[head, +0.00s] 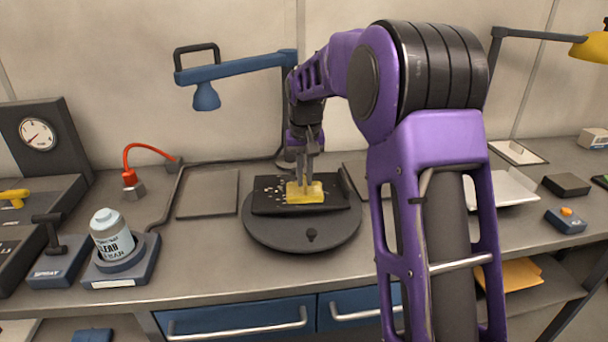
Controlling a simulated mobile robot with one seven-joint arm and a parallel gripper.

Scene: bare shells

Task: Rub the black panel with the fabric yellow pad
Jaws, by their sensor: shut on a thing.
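The black panel (333,194) lies on a round dark turntable (270,233) in the middle of the workbench. Pale specks show on the panel's left part. The yellow pad (304,196) is at the panel's middle front, and it looks to be on or just above the surface; I cannot tell if it touches. My gripper (306,182) points down from above and is shut on the yellow pad. My purple arm reaches in from the right and hides part of the bench.
A blue lamp (207,95) overhangs the bench at the left. A flat grey plate (208,193) lies left of the turntable. A white tray (505,190) is at the right.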

